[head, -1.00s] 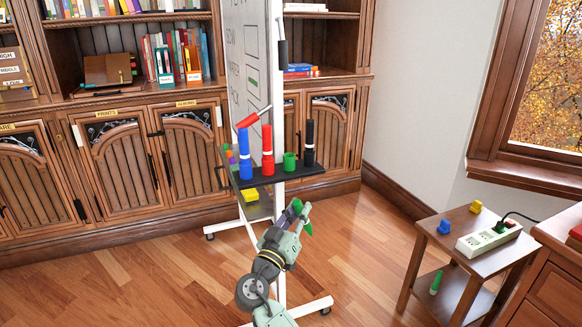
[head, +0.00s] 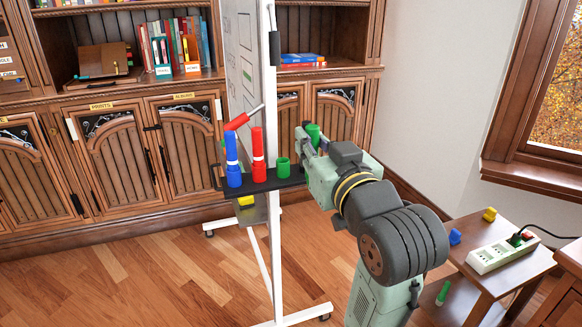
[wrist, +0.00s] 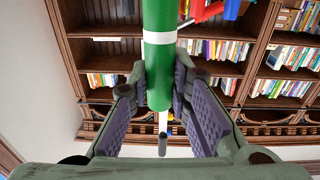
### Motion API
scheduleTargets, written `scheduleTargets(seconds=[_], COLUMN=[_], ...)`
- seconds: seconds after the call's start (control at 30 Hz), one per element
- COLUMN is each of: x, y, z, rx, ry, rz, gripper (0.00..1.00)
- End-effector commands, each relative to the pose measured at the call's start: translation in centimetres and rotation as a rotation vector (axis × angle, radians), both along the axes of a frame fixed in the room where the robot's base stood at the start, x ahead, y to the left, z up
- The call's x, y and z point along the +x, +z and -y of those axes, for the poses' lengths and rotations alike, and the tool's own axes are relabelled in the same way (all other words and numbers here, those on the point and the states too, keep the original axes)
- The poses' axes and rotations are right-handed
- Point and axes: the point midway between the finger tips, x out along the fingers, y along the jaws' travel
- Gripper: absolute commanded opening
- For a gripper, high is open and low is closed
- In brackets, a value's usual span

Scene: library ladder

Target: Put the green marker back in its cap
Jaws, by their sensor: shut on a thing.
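My gripper (wrist: 158,78) is shut on the green marker (wrist: 158,52), which has a white band and runs up out of the top of the wrist view. In the head view the green marker (head: 314,131) shows between my fingers, right of and above the open green cap (head: 283,168). The cap stands upright on the black ledge (head: 290,183) of the whiteboard, right of the red marker (head: 258,158). Marker and cap are apart. My gripper and arm hide the ledge's right end and the black marker.
A blue marker (head: 232,165) stands left of the red one. A red object (head: 238,121) is by the white board post (head: 275,230). At right a side table (head: 465,255) carries a power strip (head: 495,252); a green stick-like object (head: 443,292) is on its lower shelf.

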Motion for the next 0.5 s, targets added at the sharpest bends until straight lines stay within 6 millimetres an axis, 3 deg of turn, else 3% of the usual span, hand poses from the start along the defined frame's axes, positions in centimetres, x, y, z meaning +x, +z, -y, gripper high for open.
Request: scheduleTargets(seconds=[0.17,0.5], x=[-1.60,-1.47], y=[0.81,0.94], z=[0.04,0.06], rx=[0.010,0.013], ry=[0.026,0.027], rz=[-0.018,-0.023], gripper=[0.02,0.02])
